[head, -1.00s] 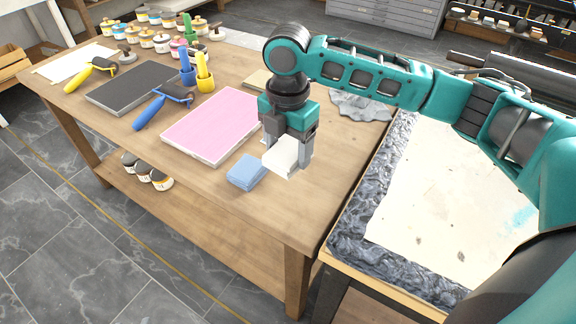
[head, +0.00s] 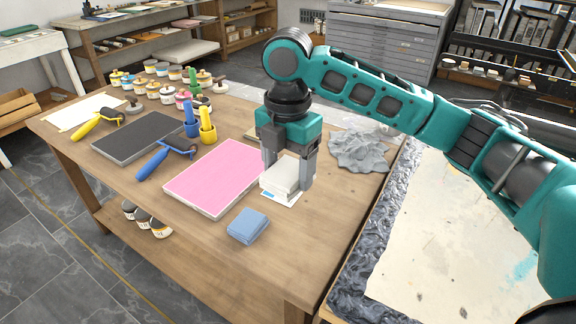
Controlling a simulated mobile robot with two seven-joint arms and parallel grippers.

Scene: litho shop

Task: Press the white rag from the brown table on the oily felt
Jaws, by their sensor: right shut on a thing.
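My right gripper (head: 288,178) is shut on the white rag (head: 286,174), a folded, thick white pad between its two fingers. The rag is over the brown table (head: 310,225), right of the pink slab; the gap under it is hard to judge. A small white card with a blue mark (head: 288,197) shows partly beneath it. A cream felt-like sheet (head: 440,235) with dark specks and a bluish stain lies on the bed at the right, apart from the rag; it looks like the oily felt. My left gripper is not in view.
A folded blue cloth (head: 248,226) lies in front of the gripper. The pink slab (head: 215,178) is to its left, a crumpled grey cloth (head: 360,150) to its right. A dark slab (head: 140,137), rollers, yellow and blue pots and several jars fill the table's left side.

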